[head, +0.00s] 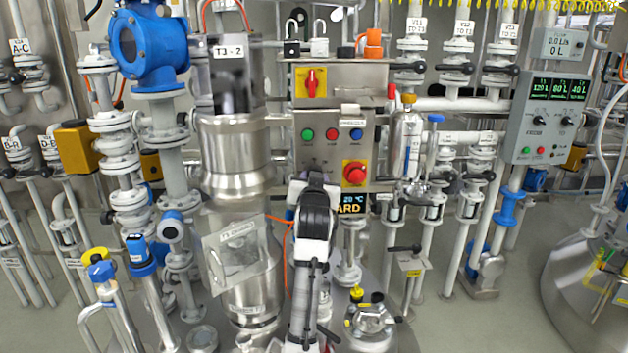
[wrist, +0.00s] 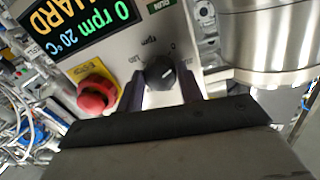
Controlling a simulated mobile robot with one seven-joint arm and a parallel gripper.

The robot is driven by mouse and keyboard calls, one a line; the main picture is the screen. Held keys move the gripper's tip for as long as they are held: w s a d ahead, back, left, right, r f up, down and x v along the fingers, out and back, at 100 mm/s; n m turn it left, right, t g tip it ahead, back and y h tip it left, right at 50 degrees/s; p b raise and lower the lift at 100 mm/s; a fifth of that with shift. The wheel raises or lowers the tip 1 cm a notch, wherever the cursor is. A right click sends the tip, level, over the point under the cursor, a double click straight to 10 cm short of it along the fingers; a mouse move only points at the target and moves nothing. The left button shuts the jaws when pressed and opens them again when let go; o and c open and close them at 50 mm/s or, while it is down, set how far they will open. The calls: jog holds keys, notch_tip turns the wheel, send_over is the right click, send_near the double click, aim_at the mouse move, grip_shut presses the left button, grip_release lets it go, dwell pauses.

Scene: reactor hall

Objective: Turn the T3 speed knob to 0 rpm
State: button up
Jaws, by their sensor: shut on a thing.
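The T3 speed knob (wrist: 160,73) is a black round knob with a pale pointer line, on a light panel printed with "rpm" and "0". The pointer appears turned toward the right in the wrist view. My gripper (wrist: 161,88) has its dark fingers on either side of the knob and is shut on it. A display (wrist: 95,35) beside it reads "0 rpm 20 °C" and "GUARD", partly cut off. In the head view my gripper (head: 314,183) is at the front of the T3 control box (head: 330,100) and hides the knob.
A red emergency stop (wrist: 97,92) on a yellow plate is close to my finger; it also shows in the head view (head: 355,173). A steel vessel (wrist: 270,40) is close on the other side. A clear guard (head: 236,252) hangs left of my arm.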

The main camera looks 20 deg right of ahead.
jog(key=shift+d+n, duration=0.1)
jog(key=shift+n, duration=1.8)
jog(key=o, duration=1)
jog(key=shift+s, duration=0.15)
jog(key=b+v, duration=0.3)
jog(key=v, duration=1)
jog(key=shift+s+a+f, duration=0.15)
jog(key=shift+s+a, duration=0.1)
jog(key=shift+s, duration=0.05)
